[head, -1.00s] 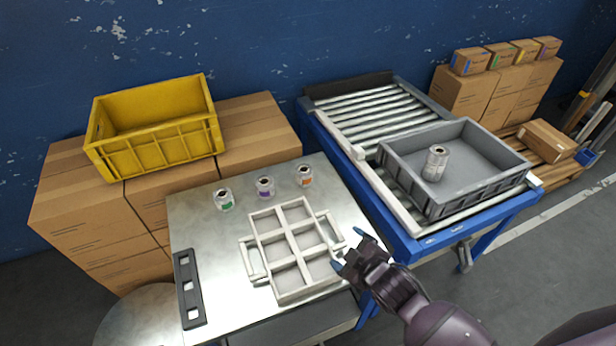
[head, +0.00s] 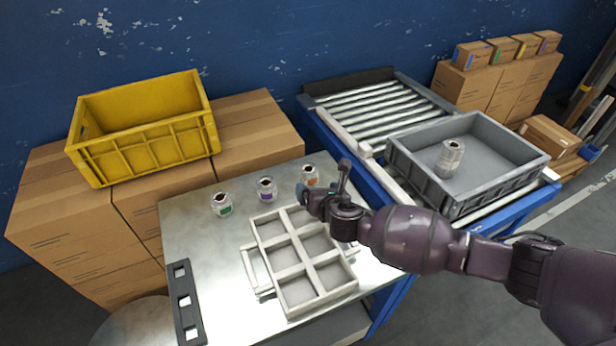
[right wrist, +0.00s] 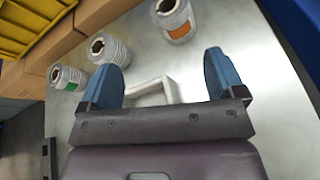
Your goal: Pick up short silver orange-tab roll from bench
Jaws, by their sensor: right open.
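The short silver roll with an orange tab (head: 311,174) stands upright on the metal bench (head: 190,240), at the right end of a row of three rolls. In the right wrist view the orange-tab roll (right wrist: 174,20) is at the top, beyond the fingertips and apart from them. My right gripper (head: 322,178) is open and empty, just in front of and to the right of that roll, partly covering it in the head view. Its two blue fingers (right wrist: 160,75) show in the right wrist view. My left gripper is not in view.
A purple-tab roll (head: 266,189) and a green-tab roll (head: 222,205) stand to the left. A white divided tray (head: 287,271) lies in front, under my right arm. A grey crate (head: 479,195) with a silver roll (head: 449,158) sits on the conveyor. A black slotted bar (head: 182,302) lies at the bench's left.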

